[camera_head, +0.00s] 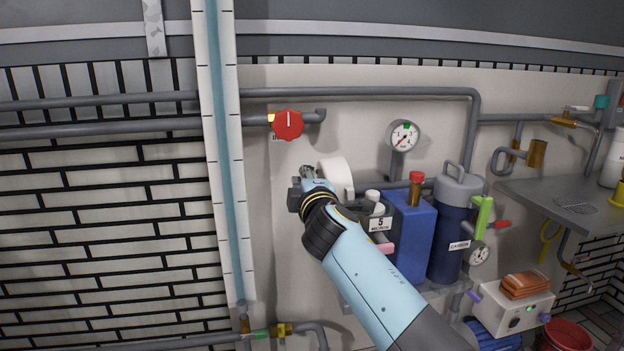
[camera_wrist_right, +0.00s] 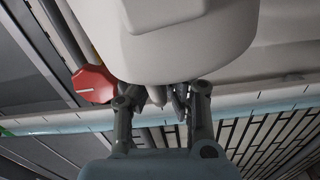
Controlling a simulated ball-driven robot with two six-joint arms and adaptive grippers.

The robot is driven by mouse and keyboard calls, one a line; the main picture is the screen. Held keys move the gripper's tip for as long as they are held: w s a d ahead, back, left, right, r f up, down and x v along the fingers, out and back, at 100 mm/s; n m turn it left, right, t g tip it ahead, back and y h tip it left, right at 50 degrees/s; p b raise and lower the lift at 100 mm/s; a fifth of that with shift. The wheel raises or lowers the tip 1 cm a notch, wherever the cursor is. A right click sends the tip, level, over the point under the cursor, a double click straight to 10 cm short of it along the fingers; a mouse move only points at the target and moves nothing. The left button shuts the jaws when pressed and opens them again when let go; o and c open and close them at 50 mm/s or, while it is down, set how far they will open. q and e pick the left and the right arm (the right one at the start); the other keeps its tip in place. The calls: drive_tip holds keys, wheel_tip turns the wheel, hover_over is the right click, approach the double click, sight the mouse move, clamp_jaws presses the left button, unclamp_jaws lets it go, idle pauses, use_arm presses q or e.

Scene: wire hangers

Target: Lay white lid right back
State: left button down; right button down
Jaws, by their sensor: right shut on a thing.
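The white lid (camera_head: 334,173) is a thick round piece, held up on its side in front of the wall panel, just right of my right gripper (camera_head: 308,172). In the right wrist view the lid (camera_wrist_right: 185,40) fills the top centre, and the fingers of my right gripper (camera_wrist_right: 165,98) close at its lower edge. The gripper is shut on the lid; the exact contact is partly hidden. My left gripper is not in view.
A red valve knob (camera_head: 287,124) is on the pipe above my gripper. Right of my arm stand a white-capped filter labelled 5 micron (camera_head: 381,224), a blue box (camera_head: 414,238) and a dark blue cylinder (camera_head: 452,225). A vertical white-and-blue column (camera_head: 226,150) is at left.

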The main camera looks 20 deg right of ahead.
drive_tip(key=shift+a+f, duration=0.25)
drive_tip(key=shift+f, duration=0.25)
drive_tip(key=shift+f+b, duration=0.1)
drive_tip(key=shift+b, duration=0.2)
drive_tip(key=c, duration=1.4)
unclamp_jaws()
drive_tip(key=shift+f, duration=0.1)
drive_tip(key=shift+s+f, duration=0.1)
drive_tip(key=r+v, duration=0.1)
drive_tip(key=v, duration=0.6)
